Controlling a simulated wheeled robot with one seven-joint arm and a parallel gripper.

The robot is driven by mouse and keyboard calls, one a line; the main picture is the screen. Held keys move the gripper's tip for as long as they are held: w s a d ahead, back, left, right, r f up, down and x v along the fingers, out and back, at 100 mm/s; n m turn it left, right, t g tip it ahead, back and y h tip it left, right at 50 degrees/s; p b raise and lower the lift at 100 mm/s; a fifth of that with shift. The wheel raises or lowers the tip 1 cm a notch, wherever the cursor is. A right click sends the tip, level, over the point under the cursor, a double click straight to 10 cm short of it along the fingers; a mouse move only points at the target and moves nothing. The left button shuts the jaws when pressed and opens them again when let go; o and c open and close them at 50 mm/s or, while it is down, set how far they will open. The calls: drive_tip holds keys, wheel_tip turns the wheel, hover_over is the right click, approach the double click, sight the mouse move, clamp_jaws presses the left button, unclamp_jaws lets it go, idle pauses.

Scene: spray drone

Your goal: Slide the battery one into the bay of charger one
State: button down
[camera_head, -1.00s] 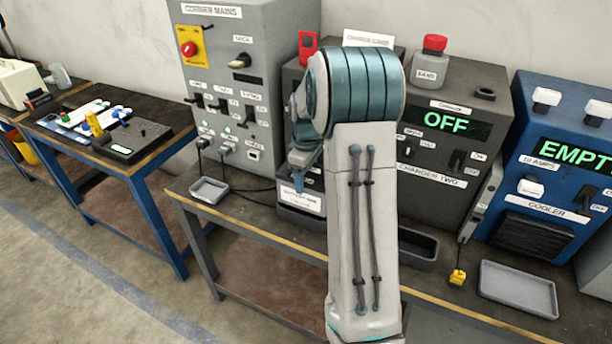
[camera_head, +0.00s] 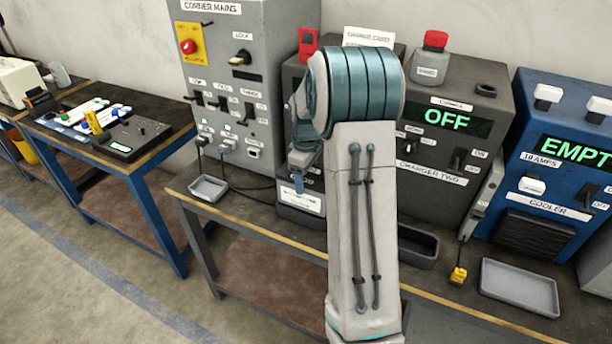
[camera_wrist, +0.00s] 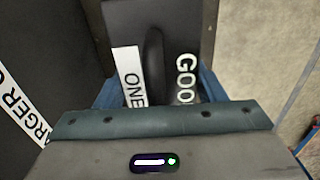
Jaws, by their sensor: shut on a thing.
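In the wrist view, battery one (camera_wrist: 183,38) is a dark block with a black handle ridge and white labels reading "ONE" and "GOO…". My gripper (camera_wrist: 153,98) is shut on it, with blue fingers at both sides. The dark face of charger one (camera_wrist: 50,45), with a partly cut-off "…ARGER O…" label, lies to the left. In the head view, charger one (camera_head: 293,76) is a dark box mostly behind my arm. My gripper (camera_head: 300,178) is low in front of it, partly hidden. The bay is hidden, and how deep the battery sits cannot be told.
Charger two (camera_head: 440,185), reading "OFF", stands right of my arm, with the blue cooler (camera_head: 560,175) beyond. The grey corner mains cabinet (camera_head: 228,95) is at left, with cables running down.

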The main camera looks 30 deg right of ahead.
drive_tip(key=shift+w+f+b, duration=0.1)
drive_tip(key=shift+f+b, duration=1.55)
drive_tip(key=shift+f, duration=0.75)
drive_tip(key=shift+c, duration=1.2)
unclamp_jaws()
drive_tip(key=shift+f, duration=0.2)
wheel_tip(320, 180, up, 14)
drive_tip(key=shift+r, duration=0.1)
drive_tip(key=shift+s+a, duration=0.2)
drive_tip(key=s+a+r+m+t, duration=0.1)
drive_tip(key=s+a+r+m, duration=0.2)
drive_tip(key=s+a, duration=0.65)
drive_tip(key=s+a+f+m+t, duration=0.1)
drive_tip(key=s+a+f+m, duration=0.1)
drive_tip(key=s, duration=0.5)
drive_tip(key=s+a+f+m, duration=0.2)
drive_tip(key=s+a, duration=0.2)
drive_tip(key=s, duration=0.4)
drive_tip(key=shift+s+f+m+t, duration=0.25)
drive_tip(key=shift+m+t, duration=0.15)
